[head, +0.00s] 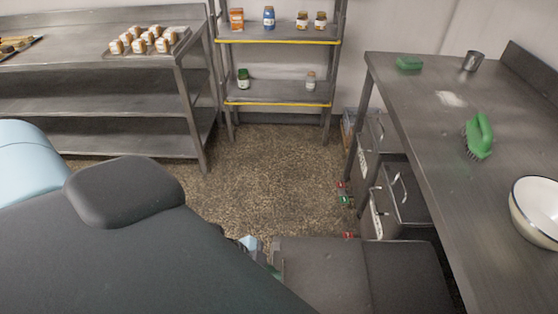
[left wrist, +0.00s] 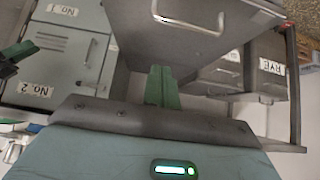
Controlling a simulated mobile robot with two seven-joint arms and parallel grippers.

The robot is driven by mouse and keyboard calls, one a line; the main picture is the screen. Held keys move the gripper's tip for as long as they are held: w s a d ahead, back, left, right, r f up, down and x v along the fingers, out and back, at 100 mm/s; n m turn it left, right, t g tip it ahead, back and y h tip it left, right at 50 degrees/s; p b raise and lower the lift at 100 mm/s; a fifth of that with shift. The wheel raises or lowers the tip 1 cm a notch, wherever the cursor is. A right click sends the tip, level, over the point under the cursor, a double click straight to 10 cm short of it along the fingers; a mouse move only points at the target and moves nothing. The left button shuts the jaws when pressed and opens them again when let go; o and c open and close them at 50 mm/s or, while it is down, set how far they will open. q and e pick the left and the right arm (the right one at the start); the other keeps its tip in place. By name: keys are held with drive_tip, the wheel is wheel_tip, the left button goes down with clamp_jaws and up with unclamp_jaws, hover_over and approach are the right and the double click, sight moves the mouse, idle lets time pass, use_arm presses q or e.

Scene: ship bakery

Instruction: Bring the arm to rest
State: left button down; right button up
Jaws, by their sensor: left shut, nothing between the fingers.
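My left arm comes in from the left in the head view and covers the lower left. My left gripper (head: 262,256) shows only as a small part beyond the arm's edge, low over the floor. In the left wrist view the left gripper's green fingers (left wrist: 160,84) are together, with nothing between them. They point toward the front of a grey bin (left wrist: 185,30) with a handle. The gap between fingers and bin is hard to judge.
A steel table (head: 420,130) on the right carries a green brush (head: 479,136), a metal cup (head: 473,61) and a white bowl (head: 537,208). Handled bins (head: 400,195) stand beneath it. A shelf rack (head: 275,92) and steel shelving (head: 110,97) stand behind. The middle floor is clear.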

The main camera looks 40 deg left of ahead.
use_arm(q)
drive_tip(key=shift+r, duration=0.1)
use_arm(e)
drive_tip(key=shift+w+r, duration=0.2)
use_arm(q)
drive_tip(key=s+d+n+t+p, duration=0.2)
drive_tip(key=s+d+n+t, duration=0.15)
drive_tip(key=d, duration=0.25)
drive_tip(key=s+a+f+n+y, duration=0.2)
drive_tip(key=s, duration=0.3)
drive_tip(key=s+a+f+n+y+p, duration=0.1)
drive_tip(key=s+n+y, duration=0.2)
drive_tip(key=s, duration=0.2)
drive_tip(key=shift+a+f, duration=0.4)
use_arm(e)
drive_tip(key=shift+t, duration=0.5)
drive_tip(key=w+r, duration=0.1)
drive_tip(key=r, duration=0.1)
drive_tip(key=w+r, duration=0.1)
drive_tip(key=r, duration=0.1)
drive_tip(key=shift+w+d, duration=0.3)
drive_tip(key=shift+w, duration=0.05)
